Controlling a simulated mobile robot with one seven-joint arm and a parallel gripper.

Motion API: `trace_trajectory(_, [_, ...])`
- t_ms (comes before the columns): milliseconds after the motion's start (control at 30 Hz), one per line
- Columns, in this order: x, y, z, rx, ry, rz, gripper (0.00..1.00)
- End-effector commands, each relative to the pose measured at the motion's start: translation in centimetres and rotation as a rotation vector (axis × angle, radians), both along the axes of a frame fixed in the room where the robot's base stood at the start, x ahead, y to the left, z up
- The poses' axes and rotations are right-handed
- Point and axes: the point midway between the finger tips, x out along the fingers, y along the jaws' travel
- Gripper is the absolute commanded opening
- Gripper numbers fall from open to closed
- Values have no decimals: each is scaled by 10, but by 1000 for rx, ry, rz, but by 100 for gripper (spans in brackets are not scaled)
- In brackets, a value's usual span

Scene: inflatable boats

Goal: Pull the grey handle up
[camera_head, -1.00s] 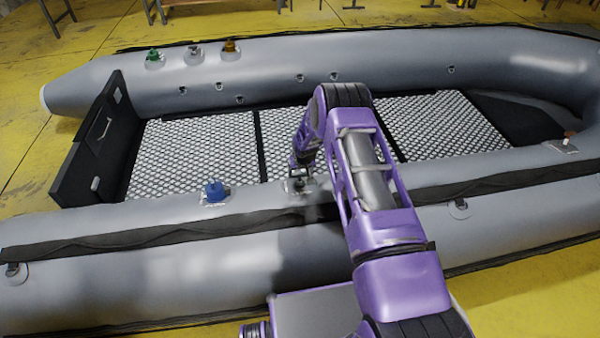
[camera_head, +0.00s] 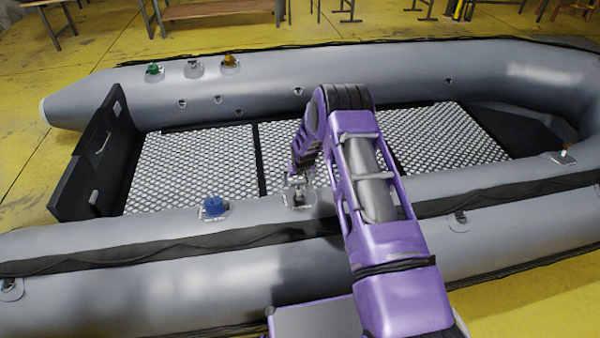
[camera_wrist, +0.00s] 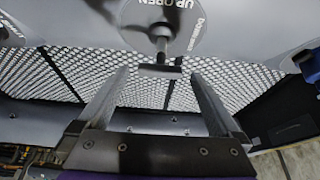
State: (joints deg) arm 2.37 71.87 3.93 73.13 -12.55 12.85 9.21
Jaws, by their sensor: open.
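The grey handle (camera_wrist: 160,42) shows at the top middle of the wrist view. It has a short stem and a crossbar, on a round grey plate lettered "UP OPEN" and a partly readable "DOWN". My gripper (camera_wrist: 160,74) is open, with one finger on each side of the crossbar. The fingers look apart from the crossbar; I cannot tell their exact depth relative to it. In the head view, my gripper (camera_head: 298,183) is over the near tube of the boat, and the handle there is mostly hidden by it.
A blue handle (camera_head: 213,206) stands on the near tube (camera_head: 140,245), left of my gripper. Green (camera_head: 153,69), grey and orange (camera_head: 230,61) fittings sit on the far tube. The mesh floor (camera_head: 200,165) is clear. Tables (camera_head: 225,10) stand behind.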

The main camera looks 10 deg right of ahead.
Motion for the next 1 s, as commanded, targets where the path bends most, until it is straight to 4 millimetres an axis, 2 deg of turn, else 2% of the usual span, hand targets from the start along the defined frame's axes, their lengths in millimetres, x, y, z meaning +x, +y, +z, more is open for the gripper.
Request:
trace_trajectory(167, [-9, 0, 28, 0, -3, 0, 100])
trace_trajectory(600, [-48, -1, 123, 0, -4, 0, 100])
trace_trajectory(800, [-60, -1, 150, 0, -3, -1, 100])
trace_trajectory(1000, [-65, -1, 158, 0, -2, 0, 100])
